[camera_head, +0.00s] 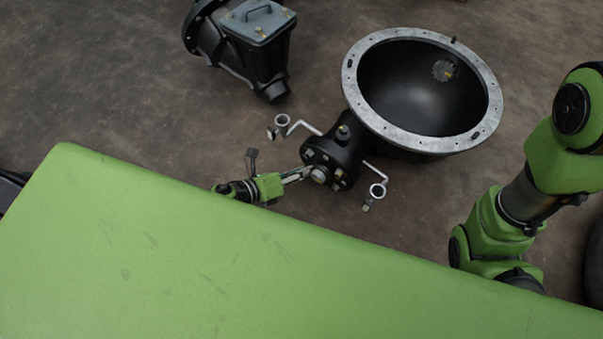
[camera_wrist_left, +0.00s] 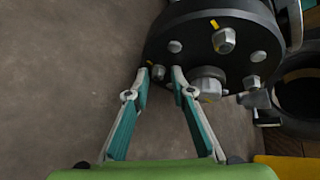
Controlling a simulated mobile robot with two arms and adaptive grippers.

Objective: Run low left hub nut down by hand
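The black hub (camera_head: 331,157) is the near end of a large dark housing. Its round flange (camera_wrist_left: 203,31) fills the top of the left wrist view and carries several nuts and studs, some with yellow marks. The low left hub nut (camera_wrist_left: 157,72) is small, grey and yellow-marked, at the flange's lower left edge. My left gripper (camera_wrist_left: 160,75) has its fingertips apart on either side of this nut, with a visible gap on the right side; contact on the left is unclear. In the head view my left gripper (camera_head: 300,174) reaches the flange from the left. My right gripper is out of view.
A wide bowl-shaped housing with a pale rim (camera_head: 359,101) adjoins the hub. A black unit with a grey cover (camera_head: 258,20) stands at the back left. Bare concrete floor lies between.

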